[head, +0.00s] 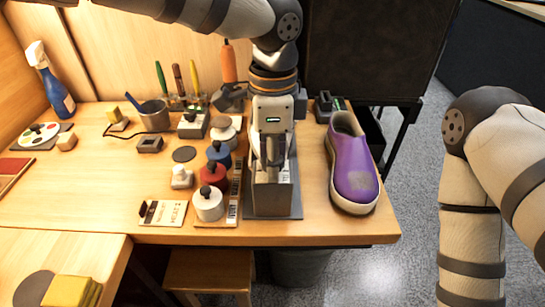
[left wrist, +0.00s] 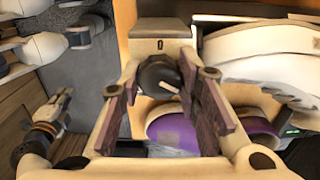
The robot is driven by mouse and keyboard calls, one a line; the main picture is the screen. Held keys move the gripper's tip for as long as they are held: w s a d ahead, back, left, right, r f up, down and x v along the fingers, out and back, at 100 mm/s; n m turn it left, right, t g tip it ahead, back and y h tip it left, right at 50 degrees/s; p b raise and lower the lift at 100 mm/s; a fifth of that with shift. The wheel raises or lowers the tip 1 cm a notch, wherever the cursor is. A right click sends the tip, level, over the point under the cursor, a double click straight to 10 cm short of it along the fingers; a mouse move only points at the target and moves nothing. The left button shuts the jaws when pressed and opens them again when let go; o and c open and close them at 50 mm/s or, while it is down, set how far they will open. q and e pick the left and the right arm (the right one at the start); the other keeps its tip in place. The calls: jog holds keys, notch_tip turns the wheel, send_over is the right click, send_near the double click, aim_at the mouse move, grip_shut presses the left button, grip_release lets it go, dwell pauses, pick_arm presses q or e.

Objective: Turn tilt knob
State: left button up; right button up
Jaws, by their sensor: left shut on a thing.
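The tilt knob (left wrist: 158,76) is a dark round knob with a pale pointer line, seen in the left wrist view. It sits on a pale box-shaped fixture (left wrist: 160,46), which also shows in the head view (head: 273,199) on a grey plate near the table's front edge. My left gripper (head: 273,160) points down over the fixture. In the left wrist view the fingers (left wrist: 162,90) are shut around the knob, one on each side. The head view hides the knob behind the gripper. My right arm shows at the right, but its gripper is out of frame.
A purple shoe (head: 353,165) stands just right of the fixture. Blue, red and white pots (head: 209,205) stand close on its left. A grey cup (head: 155,115), a spray bottle (head: 52,85) and upright tools (head: 178,80) are farther back. The left front tabletop (head: 80,210) is clear.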

pick_arm(q)
jog(key=n, duration=0.3)
jog(key=shift+n, duration=2.5)
jog(key=o, duration=0.9)
